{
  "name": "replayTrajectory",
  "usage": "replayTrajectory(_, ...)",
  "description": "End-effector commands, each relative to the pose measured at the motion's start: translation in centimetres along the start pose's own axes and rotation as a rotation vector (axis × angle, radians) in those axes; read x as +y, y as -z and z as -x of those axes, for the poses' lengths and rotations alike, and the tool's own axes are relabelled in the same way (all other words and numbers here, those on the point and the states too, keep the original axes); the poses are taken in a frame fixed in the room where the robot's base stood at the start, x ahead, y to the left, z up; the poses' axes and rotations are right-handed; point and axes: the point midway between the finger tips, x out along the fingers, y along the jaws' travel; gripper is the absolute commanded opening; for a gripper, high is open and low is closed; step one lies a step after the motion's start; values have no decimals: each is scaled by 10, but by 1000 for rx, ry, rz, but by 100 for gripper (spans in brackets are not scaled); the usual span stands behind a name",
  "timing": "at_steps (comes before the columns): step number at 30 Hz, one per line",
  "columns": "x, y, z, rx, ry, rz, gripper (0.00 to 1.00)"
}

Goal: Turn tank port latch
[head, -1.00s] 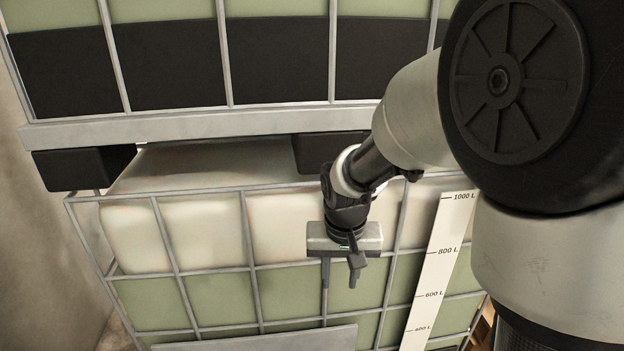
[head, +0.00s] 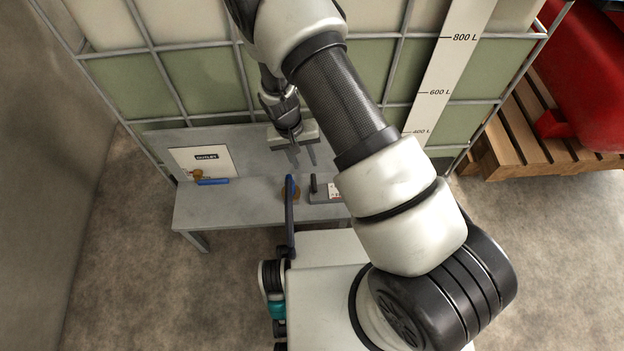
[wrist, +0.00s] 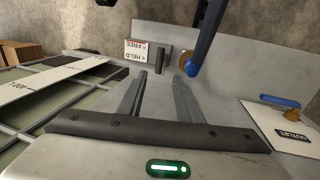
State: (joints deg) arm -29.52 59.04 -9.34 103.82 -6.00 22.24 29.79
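The latch is a small dark grey block with an upright dark peg (head: 313,184) on the grey bench, partly hidden by my arm in the head view. The peg also shows in the wrist view (wrist: 161,61), beside a white label (wrist: 141,50) reading HELD and FREE. A long blue lever (head: 290,215) with a brass-coloured base stands just left of the latch in the head view; it also shows in the wrist view (wrist: 207,42). My gripper (head: 302,157) is open and empty, above and behind the latch. In the wrist view its fingers (wrist: 160,88) point towards the peg without visible contact.
The caged tank (head: 205,85) with a litre scale (head: 440,80) stands behind the bench (head: 235,208). An OUTLET plate (head: 215,160) with a smaller blue handle (head: 213,182) is at the left. A wooden pallet (head: 510,140) bears a red object at the right. Floor shows on both sides.

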Motion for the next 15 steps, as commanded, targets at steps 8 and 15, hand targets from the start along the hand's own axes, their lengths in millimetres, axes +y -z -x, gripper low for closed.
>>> replayTrajectory(8, 0, -1, -66, -2, -1, 0, 33)
replayTrajectory(15, 0, 0, -105, -1, -1, -1, 33)
